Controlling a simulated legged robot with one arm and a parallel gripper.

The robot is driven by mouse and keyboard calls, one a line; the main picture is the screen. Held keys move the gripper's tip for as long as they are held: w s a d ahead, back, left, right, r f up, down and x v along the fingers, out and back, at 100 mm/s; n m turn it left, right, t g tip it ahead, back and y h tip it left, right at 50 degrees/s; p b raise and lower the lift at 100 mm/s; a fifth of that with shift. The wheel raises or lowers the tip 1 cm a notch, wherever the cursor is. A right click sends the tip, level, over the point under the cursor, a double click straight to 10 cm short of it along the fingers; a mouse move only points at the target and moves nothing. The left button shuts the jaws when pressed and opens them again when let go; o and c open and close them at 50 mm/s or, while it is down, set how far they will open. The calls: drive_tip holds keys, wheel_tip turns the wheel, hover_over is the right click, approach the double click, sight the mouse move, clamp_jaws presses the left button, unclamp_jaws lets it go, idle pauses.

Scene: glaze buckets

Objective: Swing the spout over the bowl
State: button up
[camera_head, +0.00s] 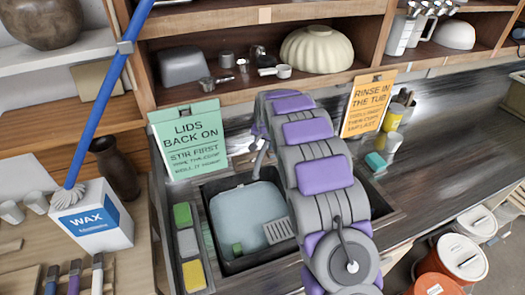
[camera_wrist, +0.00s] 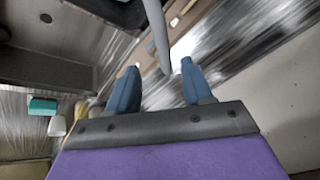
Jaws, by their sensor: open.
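The spout (camera_wrist: 158,35) is a smooth grey tube in the wrist view. Its lower end reaches the gap between my fingertips, and I cannot tell whether it touches either finger. My gripper (camera_wrist: 158,82) has its two blue fingers apart, with nothing clamped between them. In the head view a grey curved part of the spout (camera_head: 259,162) shows at the back of the sink, left of my arm. The sink bowl (camera_head: 228,207) is dark-rimmed and holds pale blue water, a green block and a grey slotted piece. My arm hides the gripper and the sink's right side in the head view.
A green "Lids back on" sign (camera_head: 188,140) and an orange "Rinse in the tub" sign (camera_head: 367,104) stand behind the sink. A tray of coloured sponges (camera_head: 187,243) lies left. Shelves (camera_head: 215,97) run above. Buckets (camera_head: 462,257) stand lower right.

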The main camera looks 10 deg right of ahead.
sight(262, 152)
drive_tip(key=x, duration=0.8)
drive_tip(key=shift+w+a+f, duration=0.1)
drive_tip(key=shift+a+f, duration=0.1)
drive_tip(key=shift+a, duration=0.15)
drive_tip(key=shift+w+d+f, duration=0.2)
drive_tip(key=shift+f, duration=0.35)
clamp_jaws()
